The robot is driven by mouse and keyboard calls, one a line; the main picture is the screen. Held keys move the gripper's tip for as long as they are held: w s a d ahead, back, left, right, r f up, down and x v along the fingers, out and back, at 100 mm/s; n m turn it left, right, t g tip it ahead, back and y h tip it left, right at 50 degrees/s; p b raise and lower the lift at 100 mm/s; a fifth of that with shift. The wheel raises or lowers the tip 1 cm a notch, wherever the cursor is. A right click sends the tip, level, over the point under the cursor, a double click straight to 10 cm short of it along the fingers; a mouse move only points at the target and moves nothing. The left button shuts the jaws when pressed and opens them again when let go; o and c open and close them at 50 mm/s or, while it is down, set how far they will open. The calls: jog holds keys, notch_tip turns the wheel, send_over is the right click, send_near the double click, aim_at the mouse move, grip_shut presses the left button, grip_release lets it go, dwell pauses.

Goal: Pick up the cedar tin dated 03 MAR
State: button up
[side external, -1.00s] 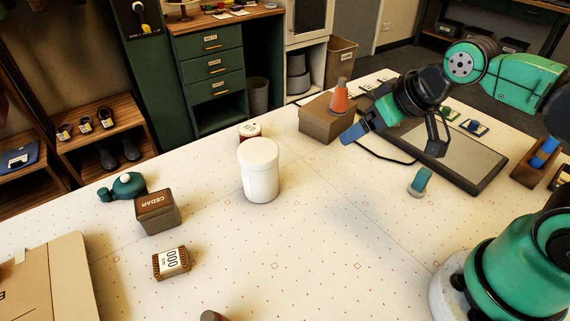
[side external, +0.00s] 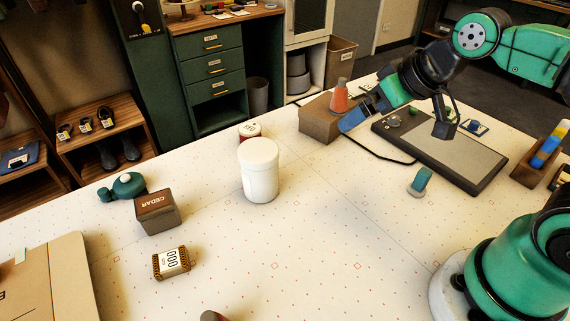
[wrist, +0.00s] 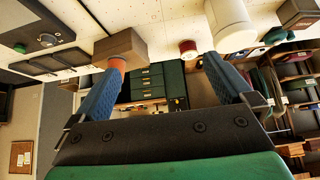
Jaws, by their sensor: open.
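A dark brown box-shaped tin marked CEDAR (side external: 158,213) stands on the table at the left in the side view. No date can be read on it. It seems to be the brown box (wrist: 298,13) at the top right of the wrist view. A small round tin with a white top and red side (side external: 250,131) stands behind the white jar; its marking is too small to read. It also shows in the wrist view (wrist: 188,48). My gripper (side external: 395,120) is open and empty, above the table's far right part, well away from the cedar tin. Its blue-padded fingers stand apart (wrist: 163,85).
A white jar (side external: 260,172) stands between the cedar tin and my gripper.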

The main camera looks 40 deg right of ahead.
notch_tip(320, 180, up, 3)
jog(key=n, duration=0.1)
jog(key=n+t+h, duration=0.2)
jog(key=n+t, duration=0.4)
jog(key=n, duration=2.7)
send_over(158, 217)
jog(key=s, duration=0.3)
jog(key=f, duration=1.5)
jog(key=shift+a+f, duration=0.2)
jog(key=shift+f, duration=0.45)
jog(key=shift+w+f, duration=0.25)
jog(key=shift+w, duration=0.05)
jog(key=shift+x, duration=2.5)
